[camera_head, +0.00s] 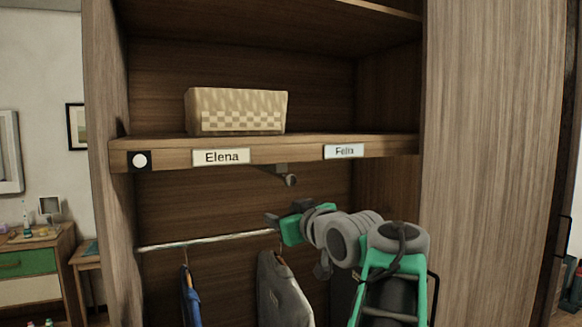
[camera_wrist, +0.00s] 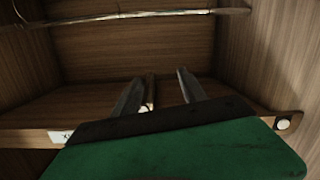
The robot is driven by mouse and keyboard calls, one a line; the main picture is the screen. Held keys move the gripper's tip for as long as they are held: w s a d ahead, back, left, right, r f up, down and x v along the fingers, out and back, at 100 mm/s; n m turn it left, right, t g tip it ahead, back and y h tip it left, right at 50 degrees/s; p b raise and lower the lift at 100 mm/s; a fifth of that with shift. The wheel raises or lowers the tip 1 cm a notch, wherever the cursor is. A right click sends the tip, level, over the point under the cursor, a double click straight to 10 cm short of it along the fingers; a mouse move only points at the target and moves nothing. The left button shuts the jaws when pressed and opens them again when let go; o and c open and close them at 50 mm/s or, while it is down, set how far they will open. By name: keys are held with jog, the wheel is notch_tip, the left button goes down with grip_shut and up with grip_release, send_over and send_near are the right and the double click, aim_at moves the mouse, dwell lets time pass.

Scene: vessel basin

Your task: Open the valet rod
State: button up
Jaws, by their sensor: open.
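The valet rod (camera_head: 290,180) is a small dark fitting with a round knob end under the front of the wardrobe shelf. In the wrist view a thin brass-coloured piece with a pale end, apparently the valet rod (camera_wrist: 149,98), shows between the two fingers, closer to the left one. My gripper (camera_head: 284,214) is open, just below the knob in the head view; its fingers (camera_wrist: 159,77) also show in the wrist view. I see no clear contact. The green gripper body hides part of the scene in the wrist view.
The shelf edge (camera_head: 270,152) carries labels "Elena" and "Felix" and a white disc (camera_head: 139,160). A woven basket (camera_head: 236,111) stands on the shelf. A clothes rail (camera_head: 205,241) with hanging garments (camera_head: 284,290) runs below. The wardrobe's side panels close in on both sides.

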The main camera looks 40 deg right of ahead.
jog(key=t+h, duration=0.1)
send_near(291, 180)
jog(key=x, duration=0.3)
jog(key=shift+n+t, duration=0.3)
jog(key=shift+n, duration=0.1)
jog(key=p+x, duration=0.1)
jog(key=x, duration=0.2)
jog(key=p+x, duration=0.2)
jog(key=x, duration=0.2)
jog(key=shift+w+d+f, duration=0.15)
jog(key=shift+w+f, duration=0.1)
jog(key=shift+c, duration=0.5)
grip_shut()
